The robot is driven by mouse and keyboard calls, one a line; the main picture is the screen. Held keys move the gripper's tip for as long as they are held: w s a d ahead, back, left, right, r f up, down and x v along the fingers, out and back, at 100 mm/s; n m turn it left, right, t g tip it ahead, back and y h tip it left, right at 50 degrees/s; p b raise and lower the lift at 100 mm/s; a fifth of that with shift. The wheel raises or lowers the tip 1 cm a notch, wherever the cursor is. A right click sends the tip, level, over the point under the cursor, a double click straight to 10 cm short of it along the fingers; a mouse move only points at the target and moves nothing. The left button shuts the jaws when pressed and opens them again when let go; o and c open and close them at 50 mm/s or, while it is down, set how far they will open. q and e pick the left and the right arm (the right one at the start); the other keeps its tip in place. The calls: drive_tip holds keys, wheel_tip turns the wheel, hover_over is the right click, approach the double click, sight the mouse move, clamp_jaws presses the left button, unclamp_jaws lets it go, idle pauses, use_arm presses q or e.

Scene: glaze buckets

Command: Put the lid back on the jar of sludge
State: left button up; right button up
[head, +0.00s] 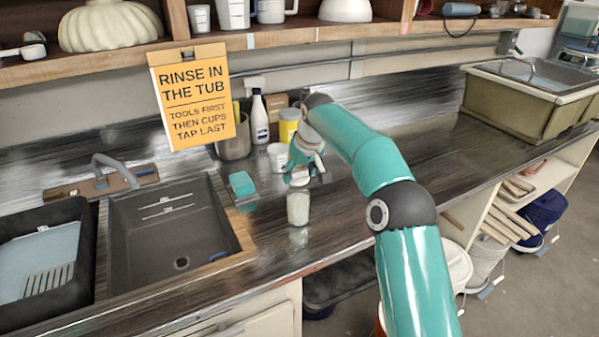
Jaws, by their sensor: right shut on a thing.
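The jar (298,208) is small, with pale contents, and stands upright on the dark counter near its front edge, right of the sink. My right gripper (303,172) is directly above the jar, pointing down, and is shut on a small pale thing that looks like the lid (297,181). The lid is at or just above the jar's mouth; I cannot tell whether they touch. The gripper's fingers partly hide it. My left gripper is not in view.
A teal sponge (242,184) lies left of the jar. Behind stand a metal pot (234,143), a white bottle (260,118), a white cup (278,157) and a yellow-and-white container (289,125). The sink (170,235) is left. The counter (440,155) to the right is clear up to the tub (520,100).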

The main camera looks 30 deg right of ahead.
drive_tip(key=shift+f, duration=0.6)
idle(1.2)
drive_tip(key=shift+f, duration=0.2)
idle(0.9)
drive_tip(key=o, duration=0.9)
drive_tip(key=shift+o, duration=0.8)
drive_tip(key=shift+r+p, duration=2.8)
drive_tip(key=shift+r, duration=0.7)
